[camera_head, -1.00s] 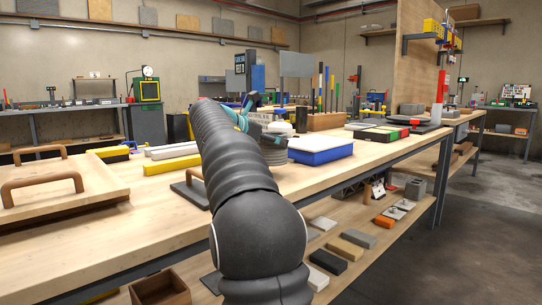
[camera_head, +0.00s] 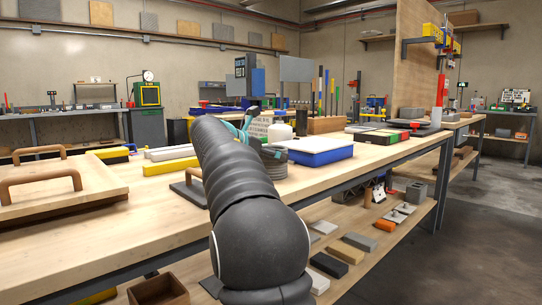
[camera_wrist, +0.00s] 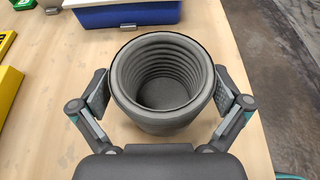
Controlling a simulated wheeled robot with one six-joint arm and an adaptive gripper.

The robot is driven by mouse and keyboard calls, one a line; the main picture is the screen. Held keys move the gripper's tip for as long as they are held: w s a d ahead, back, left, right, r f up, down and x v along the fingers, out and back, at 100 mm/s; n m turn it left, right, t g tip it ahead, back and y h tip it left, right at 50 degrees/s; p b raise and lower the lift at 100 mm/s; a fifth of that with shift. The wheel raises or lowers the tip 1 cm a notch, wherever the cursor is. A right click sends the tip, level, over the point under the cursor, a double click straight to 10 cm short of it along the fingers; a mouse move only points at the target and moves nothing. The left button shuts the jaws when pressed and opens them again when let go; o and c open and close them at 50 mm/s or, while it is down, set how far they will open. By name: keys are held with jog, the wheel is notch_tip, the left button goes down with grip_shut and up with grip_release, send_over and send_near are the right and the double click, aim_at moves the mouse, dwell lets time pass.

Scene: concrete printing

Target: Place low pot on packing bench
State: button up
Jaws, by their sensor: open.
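A grey, ribbed, round pot (camera_wrist: 160,118) stands upright on the wooden bench top (camera_wrist: 50,140), its open mouth facing up. My gripper (camera_wrist: 163,95) is open, with one finger pad on each side of the pot near its rim. The left pad is very near or touching the wall; I cannot tell which. A little space shows at the right pad. In the head view the pot's layered side (camera_head: 275,166) shows just right of my arm, which hides part of it and most of my gripper.
A blue box with a white lid (camera_head: 320,150) stands just beyond the pot. Yellow and white bars (camera_head: 170,165) and a wooden board with handles (camera_head: 60,195) lie to the left. The bench's front edge is close on the right.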

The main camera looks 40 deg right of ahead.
jog(key=shift+a+r, duration=0.1)
jog(key=shift+r, duration=0.05)
jog(key=w+p+v, duration=0.1)
jog(key=p+v, duration=0.1)
jog(key=v, duration=0.9)
jog(key=shift+s+a+r, duration=0.2)
jog(key=shift+s+a, duration=0.15)
jog(key=shift+s, duration=0.15)
